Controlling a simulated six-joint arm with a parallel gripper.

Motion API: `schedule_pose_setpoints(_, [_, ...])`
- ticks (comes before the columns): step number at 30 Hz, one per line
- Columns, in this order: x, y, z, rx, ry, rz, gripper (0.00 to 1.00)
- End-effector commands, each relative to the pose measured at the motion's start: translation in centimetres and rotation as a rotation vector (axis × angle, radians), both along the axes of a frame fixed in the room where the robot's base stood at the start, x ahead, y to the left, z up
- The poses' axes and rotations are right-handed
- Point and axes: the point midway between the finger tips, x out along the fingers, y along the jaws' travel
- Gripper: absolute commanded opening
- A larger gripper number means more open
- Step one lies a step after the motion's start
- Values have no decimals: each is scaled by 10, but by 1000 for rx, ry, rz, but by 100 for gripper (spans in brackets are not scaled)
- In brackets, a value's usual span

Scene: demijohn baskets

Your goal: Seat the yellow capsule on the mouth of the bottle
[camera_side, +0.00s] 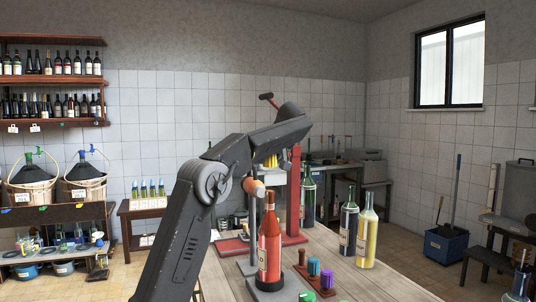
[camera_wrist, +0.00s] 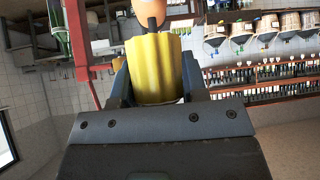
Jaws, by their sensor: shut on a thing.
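The yellow capsule (camera_wrist: 153,70) is ribbed and sits between the two jaws of my gripper (camera_wrist: 152,88) in the wrist view. In the side view the capsule (camera_side: 271,161) shows only as a small yellow patch below my arm's end, which hides most of the jaws. A bottle with red contents and a pale label (camera_side: 270,245) stands upright on the grey base of a red stand. The capsule appears above this bottle's neck and apart from it; their exact alignment cannot be told.
The red stand (camera_side: 296,195) rises just behind the bottle, with an orange handle (camera_side: 253,187) close to its neck. Blue (camera_side: 313,266) and purple (camera_side: 327,279) capsules stand at the front right. A dark bottle (camera_side: 348,222) and a yellow bottle (camera_side: 366,232) stand farther right.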

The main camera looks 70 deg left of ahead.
Motion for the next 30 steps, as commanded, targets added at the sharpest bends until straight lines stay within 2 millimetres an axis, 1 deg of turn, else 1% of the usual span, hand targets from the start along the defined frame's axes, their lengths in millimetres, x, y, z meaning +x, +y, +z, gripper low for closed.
schedule_pose_setpoints(9, [-1, 0, -30, -1, 2, 1, 18])
schedule_pose_setpoints(15, [0, 0, -47, -1, 1, 0, 18])
schedule_pose_setpoints(21, [0, 0, -56, 0, -1, 1, 18])
schedule_pose_setpoints(30, [0, 0, -59, -1, 0, 0, 18])
